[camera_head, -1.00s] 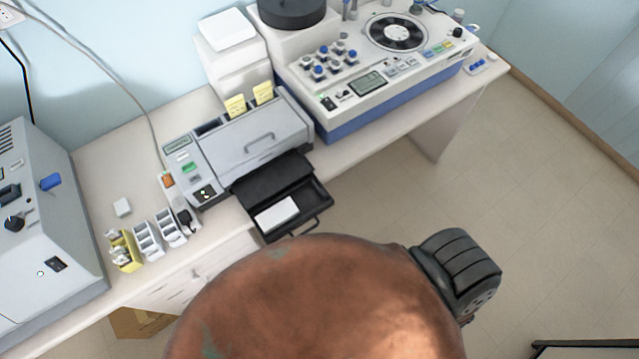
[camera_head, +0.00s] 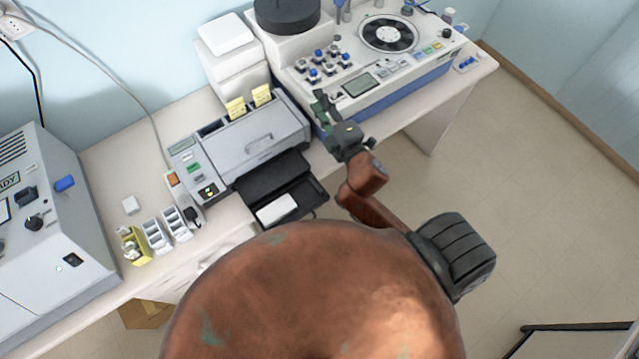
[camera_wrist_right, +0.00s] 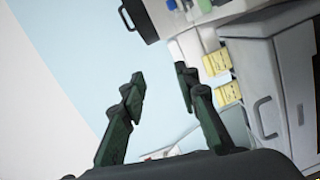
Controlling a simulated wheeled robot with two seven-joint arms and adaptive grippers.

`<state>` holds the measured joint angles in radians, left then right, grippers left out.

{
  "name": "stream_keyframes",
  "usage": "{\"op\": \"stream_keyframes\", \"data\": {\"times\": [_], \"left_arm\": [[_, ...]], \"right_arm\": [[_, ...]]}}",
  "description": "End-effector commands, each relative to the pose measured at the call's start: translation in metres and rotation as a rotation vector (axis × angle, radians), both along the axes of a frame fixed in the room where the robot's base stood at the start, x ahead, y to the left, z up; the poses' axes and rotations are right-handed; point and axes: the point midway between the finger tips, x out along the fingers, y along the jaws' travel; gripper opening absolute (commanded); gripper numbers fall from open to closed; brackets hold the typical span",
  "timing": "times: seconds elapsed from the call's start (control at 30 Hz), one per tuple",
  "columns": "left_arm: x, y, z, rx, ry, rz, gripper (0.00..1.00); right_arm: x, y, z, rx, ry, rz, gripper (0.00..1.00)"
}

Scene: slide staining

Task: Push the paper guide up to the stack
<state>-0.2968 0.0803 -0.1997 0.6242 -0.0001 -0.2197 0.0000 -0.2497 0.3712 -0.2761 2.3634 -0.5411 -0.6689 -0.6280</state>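The white paper stack (camera_head: 277,210) lies in the pulled-out black tray (camera_head: 318,200) of the grey printer (camera_head: 235,145). The paper guide is too dark and small to make out against the tray. My right gripper (camera_head: 325,106) is raised to the right of the printer, in front of the staining machine, apart from the tray. In the right wrist view its two dark green fingers (camera_wrist_right: 158,82) stand apart with nothing between them. That view shows the printer side (camera_wrist_right: 285,70) with yellow notes, not the tray. My left gripper is not in view.
The staining machine (camera_head: 375,65) fills the right end of the bench. Slide racks (camera_head: 165,232) and a yellow holder (camera_head: 133,247) stand left of the tray. A large grey machine (camera_head: 60,230) stands at far left. The floor right of the tray is clear.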

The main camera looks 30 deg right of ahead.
Motion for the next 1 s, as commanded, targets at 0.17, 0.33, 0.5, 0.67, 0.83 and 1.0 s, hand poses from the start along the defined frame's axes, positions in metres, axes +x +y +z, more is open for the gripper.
{"op": "stream_keyframes", "data": {"times": [0.17,0.33,0.5,0.67,0.83,1.0], "left_arm": [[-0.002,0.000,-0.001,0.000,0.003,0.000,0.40],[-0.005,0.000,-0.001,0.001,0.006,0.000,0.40],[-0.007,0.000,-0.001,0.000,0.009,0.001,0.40],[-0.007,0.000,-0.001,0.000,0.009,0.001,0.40],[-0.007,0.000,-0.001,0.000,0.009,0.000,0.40],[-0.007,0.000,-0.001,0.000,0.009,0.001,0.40]], "right_arm": [[0.002,0.116,0.117,-0.601,-0.446,0.283,0.29],[-0.058,0.245,0.148,-1.241,-0.937,0.526,0.29],[-0.129,0.323,0.077,-1.850,-1.464,0.754,0.29],[-0.162,0.308,-0.039,2.196,1.877,-0.981,0.29],[-0.149,0.212,-0.132,1.583,1.538,-0.926,0.29],[-0.127,0.117,-0.159,1.185,1.329,-0.958,0.29]]}}
